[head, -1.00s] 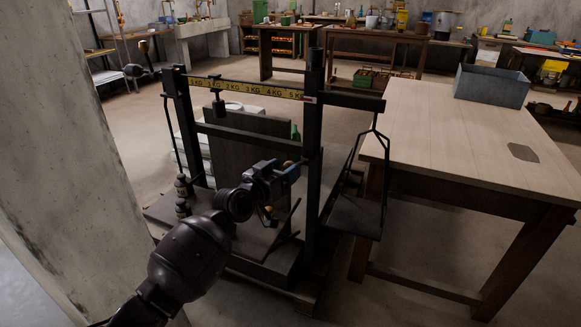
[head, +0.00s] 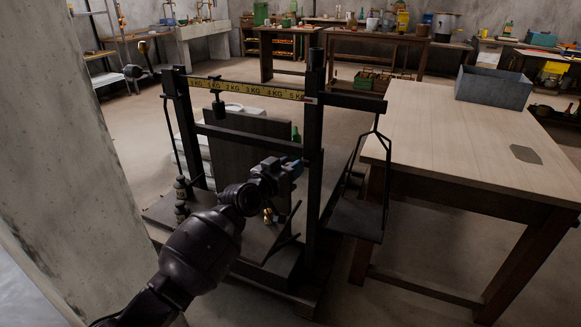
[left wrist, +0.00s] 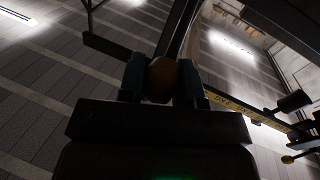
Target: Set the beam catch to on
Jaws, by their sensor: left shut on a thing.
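The beam scale (head: 313,150) stands in the middle of the head view, a dark frame with a yellow marked beam (head: 255,91) across its top. My left gripper (head: 297,166) is at the inner side of its right post, below the beam. In the left wrist view, my left gripper (left wrist: 163,80) is shut on a round brown knob (left wrist: 162,79), held between its two fingertips. The knob is hidden behind the gripper in the head view. I cannot tell from the picture which way the catch is set. My right gripper is not in view.
A wooden table (head: 460,130) with a grey metal bin (head: 492,87) stands to the right. A hanging pan (head: 356,217) is between the scale and the table. A concrete pillar (head: 50,150) rises close on the left.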

